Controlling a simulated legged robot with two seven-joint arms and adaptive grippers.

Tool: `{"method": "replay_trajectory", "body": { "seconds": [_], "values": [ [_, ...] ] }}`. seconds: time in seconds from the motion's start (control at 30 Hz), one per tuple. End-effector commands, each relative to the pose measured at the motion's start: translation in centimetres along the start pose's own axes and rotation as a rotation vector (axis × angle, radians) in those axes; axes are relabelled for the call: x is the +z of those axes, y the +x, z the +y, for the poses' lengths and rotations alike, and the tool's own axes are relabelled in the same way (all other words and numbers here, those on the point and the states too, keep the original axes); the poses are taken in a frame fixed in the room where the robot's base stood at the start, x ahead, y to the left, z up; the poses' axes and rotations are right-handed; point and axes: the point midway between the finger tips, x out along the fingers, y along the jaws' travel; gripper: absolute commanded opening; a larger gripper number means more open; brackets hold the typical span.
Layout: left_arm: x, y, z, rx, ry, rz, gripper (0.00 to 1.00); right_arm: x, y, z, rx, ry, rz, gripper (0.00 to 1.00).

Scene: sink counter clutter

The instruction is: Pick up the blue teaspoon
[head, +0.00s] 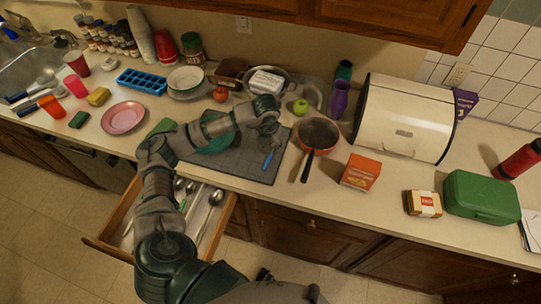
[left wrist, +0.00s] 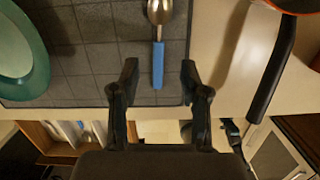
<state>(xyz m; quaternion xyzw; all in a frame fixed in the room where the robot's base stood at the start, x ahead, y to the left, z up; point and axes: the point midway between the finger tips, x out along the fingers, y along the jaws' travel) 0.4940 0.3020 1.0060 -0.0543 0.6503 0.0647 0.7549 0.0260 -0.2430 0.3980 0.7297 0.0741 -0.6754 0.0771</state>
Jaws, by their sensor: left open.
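The blue teaspoon (head: 267,160) lies on a dark grey mat (head: 240,166) on the counter; only its blue handle shows clearly in the head view. In the left wrist view the blue teaspoon (left wrist: 158,66) shows a metal bowl pointing away and a blue handle toward me. My left gripper (head: 270,127) is over the mat, open and empty. In the left wrist view the fingers of my left gripper (left wrist: 159,76) appear on either side of the handle's line, with clear gaps. I cannot tell the height between them. My right gripper is not in view.
A frying pan (head: 318,135) with a dark handle stands right of the mat. A teal bowl (left wrist: 20,55) lies left of the spoon. An open drawer (head: 225,222) with cutlery juts out below the counter. An orange box (head: 361,172) and a bread box (head: 403,117) stand farther right.

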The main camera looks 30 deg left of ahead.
Motion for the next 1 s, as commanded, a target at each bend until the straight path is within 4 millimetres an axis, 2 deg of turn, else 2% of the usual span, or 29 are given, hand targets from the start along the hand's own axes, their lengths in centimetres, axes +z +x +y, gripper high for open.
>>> {"method": "replay_trajectory", "body": {
  "seconds": [0.13,0.43,1.0],
  "values": [
    [0.0,1.1,0.0,0.000,0.000,0.002,0.46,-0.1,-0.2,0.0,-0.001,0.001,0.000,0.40],
    [0.1,5.2,0.0,0.000,0.001,0.001,0.46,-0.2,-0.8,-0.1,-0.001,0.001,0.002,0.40],
    [0.0,5.8,0.1,-0.002,0.001,0.000,0.46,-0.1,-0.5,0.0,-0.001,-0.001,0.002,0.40]
  ]
}}
